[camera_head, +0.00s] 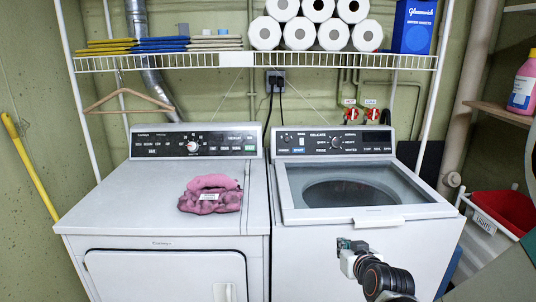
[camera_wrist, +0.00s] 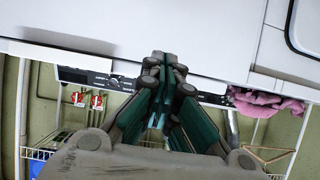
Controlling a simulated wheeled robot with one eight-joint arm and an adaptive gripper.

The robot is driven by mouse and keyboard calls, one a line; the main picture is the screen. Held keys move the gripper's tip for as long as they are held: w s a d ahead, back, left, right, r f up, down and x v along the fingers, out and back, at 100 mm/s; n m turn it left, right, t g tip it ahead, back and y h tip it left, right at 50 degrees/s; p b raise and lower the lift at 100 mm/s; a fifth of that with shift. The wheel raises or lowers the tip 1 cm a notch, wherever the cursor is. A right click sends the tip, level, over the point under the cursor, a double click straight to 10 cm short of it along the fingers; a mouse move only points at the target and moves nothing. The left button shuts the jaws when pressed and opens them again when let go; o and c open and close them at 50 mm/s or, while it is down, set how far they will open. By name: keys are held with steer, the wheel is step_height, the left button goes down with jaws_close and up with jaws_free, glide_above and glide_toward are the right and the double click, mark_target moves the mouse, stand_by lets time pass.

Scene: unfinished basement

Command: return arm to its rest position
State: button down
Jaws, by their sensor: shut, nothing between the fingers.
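My arm rises from the bottom of the head view, in front of the washer. My gripper (camera_head: 350,244) is small and partly hard to make out there, near the washer's front top edge. In the wrist view my gripper (camera_wrist: 164,60) has its dark and green fingers together at the tips, with nothing between them.
The washer (camera_head: 365,214) and dryer (camera_head: 110,207) stand side by side. A wire shelf (camera_head: 235,60) with paper rolls spans above. A red-lined basket (camera_head: 500,210) stands at the right.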

steer(key=s+a+r+g, duration=0.1)
steer(key=s+r, duration=0.3)
steer(key=s, duration=0.7)
steer(key=s+a+r+g, duration=0.2)
steer(key=s+r+g, duration=0.1)
steer(key=s, duration=0.9)
steer(key=shift+s+a+r+g, duration=0.2)
steer(key=shift+r+g, duration=0.2)
steer(key=shift+g, duration=0.4)
